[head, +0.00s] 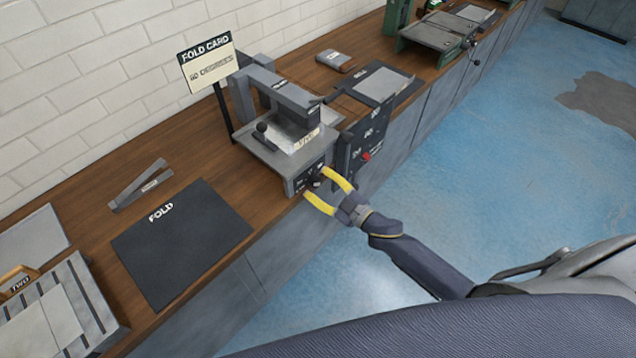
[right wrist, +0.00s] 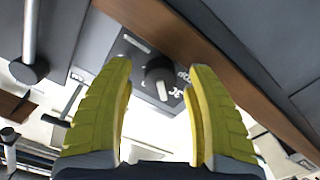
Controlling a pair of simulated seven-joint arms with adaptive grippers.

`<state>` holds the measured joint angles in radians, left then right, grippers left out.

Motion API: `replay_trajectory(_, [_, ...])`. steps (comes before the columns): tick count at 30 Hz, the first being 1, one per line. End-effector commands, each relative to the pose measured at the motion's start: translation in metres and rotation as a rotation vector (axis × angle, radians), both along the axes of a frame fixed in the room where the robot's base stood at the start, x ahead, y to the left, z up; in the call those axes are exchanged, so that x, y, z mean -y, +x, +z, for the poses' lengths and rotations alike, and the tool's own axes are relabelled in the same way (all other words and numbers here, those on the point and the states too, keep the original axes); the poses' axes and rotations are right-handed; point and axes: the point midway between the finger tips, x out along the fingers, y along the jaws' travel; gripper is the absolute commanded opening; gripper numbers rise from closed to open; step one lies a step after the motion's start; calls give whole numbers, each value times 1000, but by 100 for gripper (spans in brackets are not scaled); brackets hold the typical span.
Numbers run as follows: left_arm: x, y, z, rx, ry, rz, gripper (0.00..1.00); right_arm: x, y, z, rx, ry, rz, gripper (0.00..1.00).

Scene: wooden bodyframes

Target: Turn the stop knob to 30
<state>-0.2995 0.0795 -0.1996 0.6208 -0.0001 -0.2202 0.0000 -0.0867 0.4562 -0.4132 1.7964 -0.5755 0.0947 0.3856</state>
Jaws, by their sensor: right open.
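A small black knob (head: 316,182), which I take as the stop knob, sits on the dark front panel of a grey bending machine (head: 290,140). My right gripper (head: 314,181) has its yellow fingers open, one on either side of the knob. In the right wrist view the knob (right wrist: 160,70) shows between the open fingertips (right wrist: 160,72), with visible gaps on both sides. A white mark on it points down in that picture, and the white labels around it are only partly legible. My left gripper is not in view.
A dark upright panel (head: 352,150) with a red pointer stands just right of the machine. A "FOLD CARD" sign (head: 207,62) stands behind; its number is hard to read. A black "FOLD" mat (head: 180,240) lies left on the wooden bench. The blue floor (head: 490,150) is open.

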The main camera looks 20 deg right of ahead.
Motion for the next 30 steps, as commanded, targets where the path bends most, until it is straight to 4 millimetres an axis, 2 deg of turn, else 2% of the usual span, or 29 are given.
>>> replay_trajectory(15, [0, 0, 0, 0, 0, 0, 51, -4, 6, 0, 0, -1, 1, 53])
replay_trajectory(27, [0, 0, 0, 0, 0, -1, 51, -4, 5, 0, 0, -1, 1, 7])
replay_trajectory(29, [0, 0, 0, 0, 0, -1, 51, -3, 5, 0, 0, -1, 1, 0])
replay_trajectory(30, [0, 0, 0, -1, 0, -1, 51, -3, 5, 0, 0, -1, 1, 0])
